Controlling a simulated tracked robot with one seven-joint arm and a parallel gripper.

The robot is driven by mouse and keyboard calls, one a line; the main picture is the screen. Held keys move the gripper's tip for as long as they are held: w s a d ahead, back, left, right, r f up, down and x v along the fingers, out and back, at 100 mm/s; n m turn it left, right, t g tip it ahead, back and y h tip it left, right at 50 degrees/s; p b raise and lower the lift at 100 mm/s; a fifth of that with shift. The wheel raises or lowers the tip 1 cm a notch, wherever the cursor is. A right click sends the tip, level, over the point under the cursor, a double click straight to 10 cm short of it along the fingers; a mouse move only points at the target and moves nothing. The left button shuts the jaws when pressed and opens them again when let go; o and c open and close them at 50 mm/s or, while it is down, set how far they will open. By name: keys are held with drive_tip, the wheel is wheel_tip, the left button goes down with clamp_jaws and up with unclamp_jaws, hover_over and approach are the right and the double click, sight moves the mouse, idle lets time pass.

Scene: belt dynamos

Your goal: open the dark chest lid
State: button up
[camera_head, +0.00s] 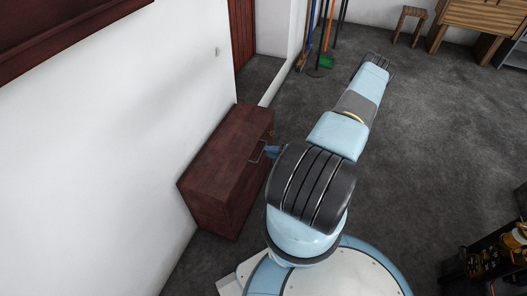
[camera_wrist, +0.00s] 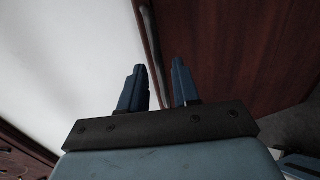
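The dark red-brown chest (camera_head: 215,155) stands against the white wall in the head view, and its lid looks shut. A grey bar handle (camera_head: 257,151) sits at its right edge. My gripper (camera_head: 271,151) is beside this handle, mostly hidden behind my arm. In the wrist view my gripper (camera_wrist: 160,68) shows two blue fingers set apart, with a clear gap. The handle (camera_wrist: 149,35) runs down into the gap between them, seemingly touching neither finger. The chest's dark wood (camera_wrist: 235,45) fills the right side there. I cannot tell how deep the handle sits between the fingers.
The white wall (camera_head: 110,130) runs along the chest's left side. A dark red shelf or cabinet (camera_head: 55,25) hangs at upper left. Brooms (camera_head: 326,40), a stool (camera_head: 410,22) and a wooden cabinet (camera_head: 480,15) stand at the back. The grey floor (camera_head: 430,130) is open to the right.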

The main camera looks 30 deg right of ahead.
drive_tip(key=shift+x, duration=2.2)
drive_tip(key=shift+c, duration=0.4)
clamp_jaws()
drive_tip(key=shift+d, duration=0.2)
drive_tip(key=shift+r, duration=0.1)
